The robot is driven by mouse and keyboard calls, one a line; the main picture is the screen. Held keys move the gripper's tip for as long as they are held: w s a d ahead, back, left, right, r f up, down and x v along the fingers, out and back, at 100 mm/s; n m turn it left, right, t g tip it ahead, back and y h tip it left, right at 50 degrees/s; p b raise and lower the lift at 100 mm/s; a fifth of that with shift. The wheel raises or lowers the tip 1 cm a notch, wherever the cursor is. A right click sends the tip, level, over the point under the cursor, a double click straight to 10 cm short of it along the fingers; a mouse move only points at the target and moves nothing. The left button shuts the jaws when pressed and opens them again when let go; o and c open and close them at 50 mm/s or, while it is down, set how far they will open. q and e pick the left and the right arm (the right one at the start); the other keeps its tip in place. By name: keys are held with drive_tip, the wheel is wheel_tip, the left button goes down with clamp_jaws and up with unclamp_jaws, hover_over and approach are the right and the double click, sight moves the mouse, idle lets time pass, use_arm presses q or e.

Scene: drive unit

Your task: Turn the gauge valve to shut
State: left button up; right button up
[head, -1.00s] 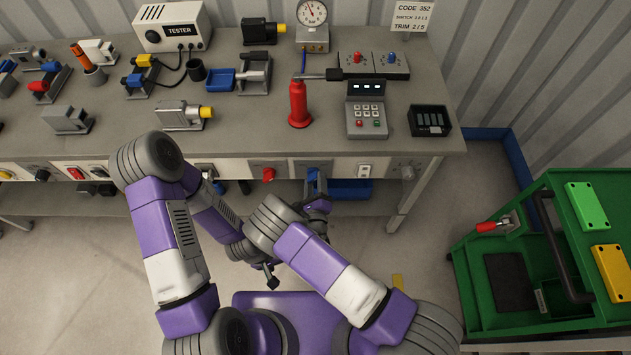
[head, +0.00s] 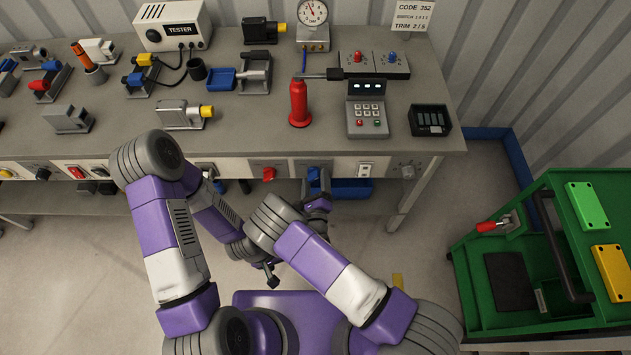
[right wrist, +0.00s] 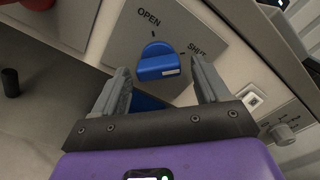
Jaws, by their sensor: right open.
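The gauge valve is a blue knob (right wrist: 158,62) on a grey plate marked OPEN and SHUT, on the bench's front panel. In the right wrist view a white mark shows at its lower right. I cannot tell for sure which label it points at. In the head view the blue knob (head: 313,173) shows just beyond my right gripper (head: 319,192). In the right wrist view that gripper (right wrist: 159,78) is open, with one finger on each side of the knob and gaps between. My left gripper (head: 270,276) hangs low in front of the bench; its fingers are unclear.
A round gauge (head: 313,13) stands at the bench's back. A red bottle-like object (head: 299,104) and a keypad box (head: 366,118) stand on top. A red knob (head: 268,173) is left of the valve. A green cart (head: 470,285) stands at the right; floor lies between.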

drive_tip(key=shift+s, duration=0.1)
drive_tip(key=s+p, duration=0.1)
drive_tip(key=s, duration=0.6)
drive_tip(key=shift+s, duration=0.2)
